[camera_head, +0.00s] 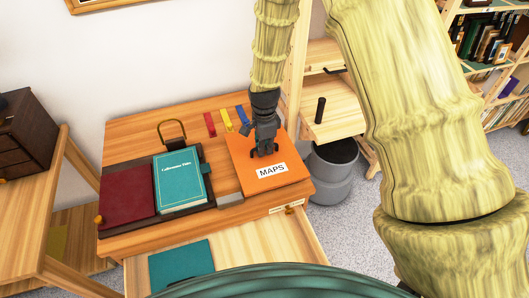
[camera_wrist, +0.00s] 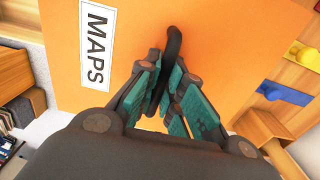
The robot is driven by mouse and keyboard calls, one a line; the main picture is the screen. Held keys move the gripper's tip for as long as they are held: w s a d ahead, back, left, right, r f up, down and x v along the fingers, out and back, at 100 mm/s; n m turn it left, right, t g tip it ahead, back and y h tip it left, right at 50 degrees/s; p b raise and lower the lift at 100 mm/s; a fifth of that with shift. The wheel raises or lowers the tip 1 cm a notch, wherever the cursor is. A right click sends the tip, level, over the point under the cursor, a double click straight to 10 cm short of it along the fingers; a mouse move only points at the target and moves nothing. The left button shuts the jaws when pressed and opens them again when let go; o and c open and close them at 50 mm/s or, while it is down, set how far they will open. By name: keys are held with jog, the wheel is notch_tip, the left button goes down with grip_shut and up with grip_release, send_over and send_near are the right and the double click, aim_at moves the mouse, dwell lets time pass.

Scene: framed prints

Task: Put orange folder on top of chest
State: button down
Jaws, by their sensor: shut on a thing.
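The orange folder (camera_head: 283,174) with a white "MAPS" label lies flat at the right end of the wooden desk (camera_head: 125,131); I cannot tell whether it is slightly raised. In the wrist view the folder (camera_wrist: 220,35) fills most of the picture. My gripper (camera_head: 264,151) points down over the folder. In the wrist view my gripper (camera_wrist: 163,92) is shut on the folder's dark curved handle (camera_wrist: 173,45). A dark brown chest (camera_head: 25,135) with small drawers stands on a wooden side table at the far left, partly cut off.
A teal book (camera_head: 180,178) and a dark red folder (camera_head: 127,193) lie on the desk's left half. Red, yellow and blue tags (camera_head: 227,120) lie behind. An open drawer (camera_head: 245,247) holds a teal folder (camera_head: 182,264). A grey bin (camera_head: 332,175) stands at the right.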

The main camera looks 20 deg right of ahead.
jog(key=shift+f+p, duration=0.35)
jog(key=shift+f, duration=1.25)
jog(key=shift+f, duration=0.15)
jog(key=c, duration=1.5)
grip_release()
jog(key=shift+c, duration=0.2)
jog(key=shift+r+b, duration=0.95)
jog(key=shift+r, duration=5.25)
